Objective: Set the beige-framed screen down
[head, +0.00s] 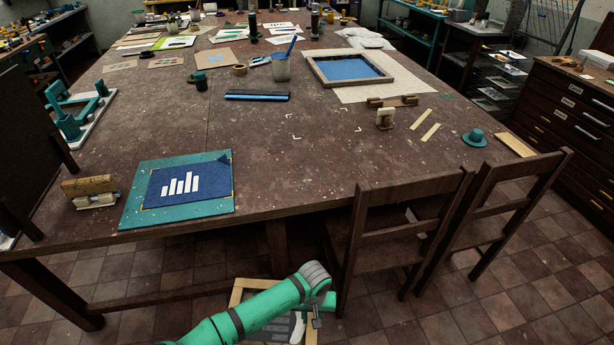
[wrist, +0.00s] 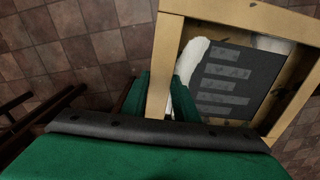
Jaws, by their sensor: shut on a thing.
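The beige-framed screen (head: 252,284) is low in the head view, in front of the table's near edge and partly hidden behind my arm. In the wrist view, the beige frame (wrist: 165,62) surrounds a dark grey panel with paler bar shapes and a white patch. My gripper (wrist: 158,98) is shut on one side bar of this frame, a finger on each side. The screen is tilted in the wrist view, with floor tiles behind it. In the head view my fingertips are hard to make out.
The speckled brown table (head: 270,165) has white corner marks (head: 320,126) on a bare middle area. A teal board with a dark blue sheet (head: 187,184) lies near left. A wood-framed blue screen (head: 348,68) lies farther back. Two chairs (head: 400,225) stand at the near right edge.

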